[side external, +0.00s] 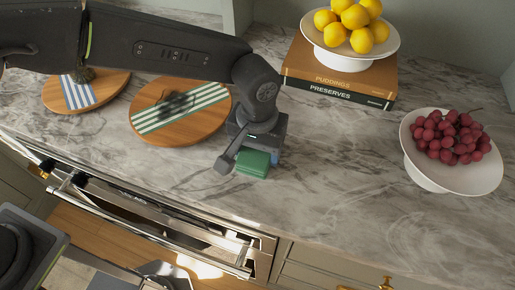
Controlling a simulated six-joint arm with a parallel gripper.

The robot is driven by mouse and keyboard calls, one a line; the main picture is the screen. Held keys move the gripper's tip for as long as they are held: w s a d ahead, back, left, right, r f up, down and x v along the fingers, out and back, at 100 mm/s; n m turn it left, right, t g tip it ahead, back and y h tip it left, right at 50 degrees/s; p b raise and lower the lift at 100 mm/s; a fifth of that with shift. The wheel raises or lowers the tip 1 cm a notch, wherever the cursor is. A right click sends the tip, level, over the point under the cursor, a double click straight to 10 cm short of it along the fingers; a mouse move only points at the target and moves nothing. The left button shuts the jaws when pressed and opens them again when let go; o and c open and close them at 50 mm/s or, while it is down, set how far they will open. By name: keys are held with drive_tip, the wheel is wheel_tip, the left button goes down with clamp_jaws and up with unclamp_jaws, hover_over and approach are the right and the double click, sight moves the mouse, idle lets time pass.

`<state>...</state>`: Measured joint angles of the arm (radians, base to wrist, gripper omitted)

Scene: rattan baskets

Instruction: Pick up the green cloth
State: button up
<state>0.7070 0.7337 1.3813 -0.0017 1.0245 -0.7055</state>
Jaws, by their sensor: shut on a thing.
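The green cloth (253,162) is a small folded block near the front middle of the marble counter, right of the round wooden boards. My gripper (248,158) comes down over it from above and is shut on it. The gripper body hides the back part of the cloth. I cannot tell whether the cloth touches the counter or is slightly above it.
Two round wooden boards with striped cloths, one green-striped (181,134) and one blue-striped (57,103), lie to the left. A white stand of lemons (346,61) sits on stacked books (331,96). A white bowl (455,183) of grapes (448,137) is at right. The counter between is clear.

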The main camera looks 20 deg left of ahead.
drive_tip(key=r, duration=0.2)
drive_tip(key=a+r, duration=0.1)
drive_tip(key=r, duration=0.1)
drive_tip(key=shift+w+r, duration=0.15)
drive_tip(key=shift+r, duration=0.1)
drive_tip(key=w+a+r, duration=0.2)
drive_tip(key=a+r, duration=0.4)
drive_tip(key=a, duration=0.4)
drive_tip(key=shift+w+a, duration=0.2)
drive_tip(key=shift+w, duration=0.1)
drive_tip(key=shift+r, duration=0.1)
